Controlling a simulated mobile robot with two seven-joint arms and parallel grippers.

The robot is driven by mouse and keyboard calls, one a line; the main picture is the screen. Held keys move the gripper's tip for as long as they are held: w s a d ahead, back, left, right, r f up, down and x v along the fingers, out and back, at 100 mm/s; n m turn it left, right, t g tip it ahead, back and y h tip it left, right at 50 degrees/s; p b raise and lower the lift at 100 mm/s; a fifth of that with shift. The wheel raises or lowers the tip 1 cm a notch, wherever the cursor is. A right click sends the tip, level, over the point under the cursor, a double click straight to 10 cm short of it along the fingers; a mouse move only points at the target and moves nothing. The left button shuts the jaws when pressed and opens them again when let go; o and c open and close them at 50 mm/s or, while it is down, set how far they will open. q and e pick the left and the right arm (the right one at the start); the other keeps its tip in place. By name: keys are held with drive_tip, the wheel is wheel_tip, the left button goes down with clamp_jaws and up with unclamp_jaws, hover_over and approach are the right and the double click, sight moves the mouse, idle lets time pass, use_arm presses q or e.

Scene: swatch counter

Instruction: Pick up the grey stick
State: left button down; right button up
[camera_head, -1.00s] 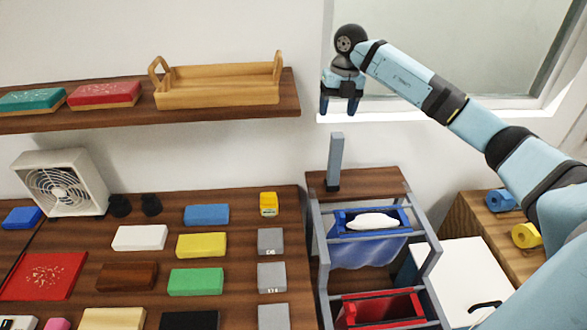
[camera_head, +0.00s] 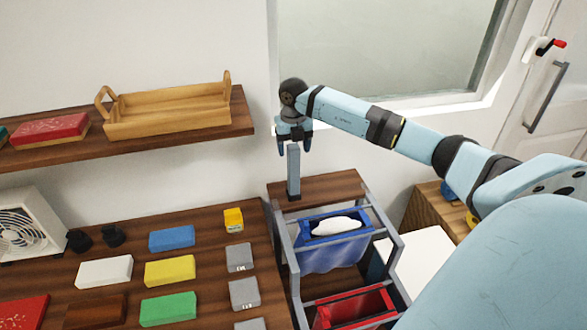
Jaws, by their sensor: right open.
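The grey stick (camera_head: 294,174) stands upright on the brown wooden top (camera_head: 335,184) of a grey-framed cart, on a dark base. My right gripper (camera_head: 294,144) points down directly over it. Its fingers are open, one to each side of the stick's top end. I cannot tell whether a finger touches the stick. My left gripper is not in view.
A wooden tray (camera_head: 170,124) sits on the wall shelf at upper left. Below, a counter holds colored blocks, grey weights, a yellow block (camera_head: 233,220) and a white fan (camera_head: 22,228). Blue (camera_head: 330,240) and red (camera_head: 352,308) bins hang in the cart.

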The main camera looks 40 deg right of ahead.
drive_tip(key=shift+f, duration=1.15)
clamp_jaws()
drive_tip(key=shift+r, duration=0.1)
wheel_tip(320, 180, up, 20)
drive_tip(key=b, duration=0.2)
drive_tip(key=shift+b, duration=0.4)
